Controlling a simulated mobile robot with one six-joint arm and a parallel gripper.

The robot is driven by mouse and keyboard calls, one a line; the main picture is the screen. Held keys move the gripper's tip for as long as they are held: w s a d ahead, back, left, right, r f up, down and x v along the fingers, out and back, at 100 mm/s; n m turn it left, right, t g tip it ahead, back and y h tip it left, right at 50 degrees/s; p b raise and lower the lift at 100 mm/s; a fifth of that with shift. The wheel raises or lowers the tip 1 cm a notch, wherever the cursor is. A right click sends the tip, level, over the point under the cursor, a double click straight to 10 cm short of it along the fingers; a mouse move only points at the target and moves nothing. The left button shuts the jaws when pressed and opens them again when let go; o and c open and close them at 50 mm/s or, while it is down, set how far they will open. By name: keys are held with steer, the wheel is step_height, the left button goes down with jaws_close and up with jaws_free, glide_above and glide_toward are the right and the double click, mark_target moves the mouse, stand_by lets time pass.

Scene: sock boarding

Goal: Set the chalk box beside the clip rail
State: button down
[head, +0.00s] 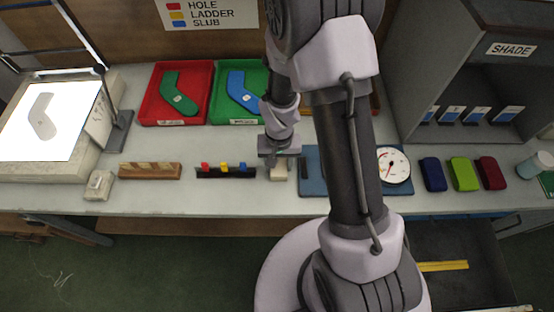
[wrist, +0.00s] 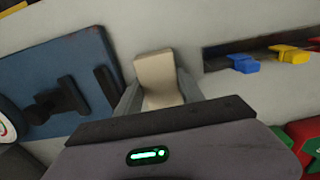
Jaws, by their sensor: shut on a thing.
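The chalk box, a small cream block (wrist: 160,75), sits between the two grey fingers of my gripper (wrist: 160,92), which is shut on it. In the head view the box (head: 278,173) shows just below my gripper (head: 279,158), at the table's surface; I cannot tell whether it touches the top. The clip rail (head: 200,174), a dark strip with red, yellow and blue clips, lies just left of the box, with a small gap. In the wrist view the rail (wrist: 222,64) is on the right, apart from the box.
A blue board (head: 313,180) lies close to the box's right, with a round dial (head: 393,166) beyond. A wooden block (head: 150,171) is left of the rail. Red (head: 152,108) and green (head: 219,107) trays stand behind. The table's front edge is close.

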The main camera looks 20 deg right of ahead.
steer(key=shift+s+r, duration=0.1)
steer(key=shift+s, duration=0.05)
steer(key=c, duration=0.7)
jaws_free()
step_height(320, 180, up, 21)
steer(key=t+p, duration=0.2)
steer(key=p, duration=0.2)
step_height(320, 180, up, 11)
steer(key=t+y, duration=0.1)
steer(key=t, duration=0.1)
glide_above(278, 166)
steer(key=s+a, duration=0.2)
steer(key=s, duration=0.4)
steer(key=shift+m+t+y, duration=0.4)
steer(key=shift+t+y, duration=0.1)
steer(key=shift+t, duration=0.4)
steer(key=s+r, duration=0.1)
steer(key=s, duration=0.1)
steer(key=s+a+r, duration=0.1)
steer(key=s+r, duration=0.2)
steer(key=s, duration=0.1)
steer(key=shift+s+a+r, duration=0.2)
steer(key=shift+r, duration=0.15)
